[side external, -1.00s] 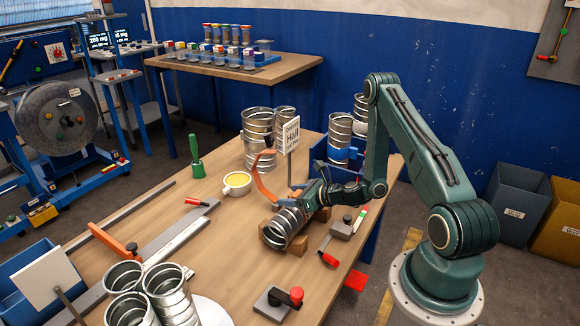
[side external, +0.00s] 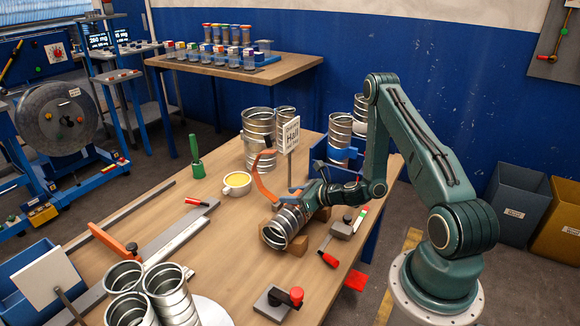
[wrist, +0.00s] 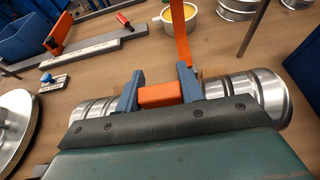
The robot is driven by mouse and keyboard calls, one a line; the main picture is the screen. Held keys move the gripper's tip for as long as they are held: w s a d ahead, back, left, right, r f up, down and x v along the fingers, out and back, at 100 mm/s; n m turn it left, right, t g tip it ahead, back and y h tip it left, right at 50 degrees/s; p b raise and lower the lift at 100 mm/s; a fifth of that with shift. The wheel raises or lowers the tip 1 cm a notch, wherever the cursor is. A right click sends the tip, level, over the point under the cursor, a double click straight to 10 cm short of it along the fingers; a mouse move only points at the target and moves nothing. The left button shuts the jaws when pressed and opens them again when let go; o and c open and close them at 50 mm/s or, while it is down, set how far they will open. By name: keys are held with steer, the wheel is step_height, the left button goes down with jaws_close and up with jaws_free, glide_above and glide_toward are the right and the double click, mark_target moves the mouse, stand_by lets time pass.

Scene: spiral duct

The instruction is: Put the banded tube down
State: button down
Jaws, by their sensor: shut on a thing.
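A short silver ribbed metal tube (side external: 287,227) lies on its side at wooden blocks (side external: 297,244) on the table; whether it rests fully on them I cannot tell. My gripper (side external: 306,201) is on this tube from above and is shut on it. In the wrist view, my gripper's two blue fingers (wrist: 158,93) straddle the tube (wrist: 263,97), with an orange piece (wrist: 160,94) between them. An orange curved strip (side external: 265,180) rises beside the tube, and it also shows in the wrist view (wrist: 181,35). The tube's underside is hidden.
A sign on a post (side external: 291,137) stands just behind. A yellow-filled cup (side external: 237,183) is left of the tube. Upright tubes stand at the back and front left.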

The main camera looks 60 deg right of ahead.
steer(key=shift+r, duration=0.25)
step_height(320, 180, up, 20)
steer(key=shift+f, duration=0.2)
stand_by(1.0)
stand_by(0.7)
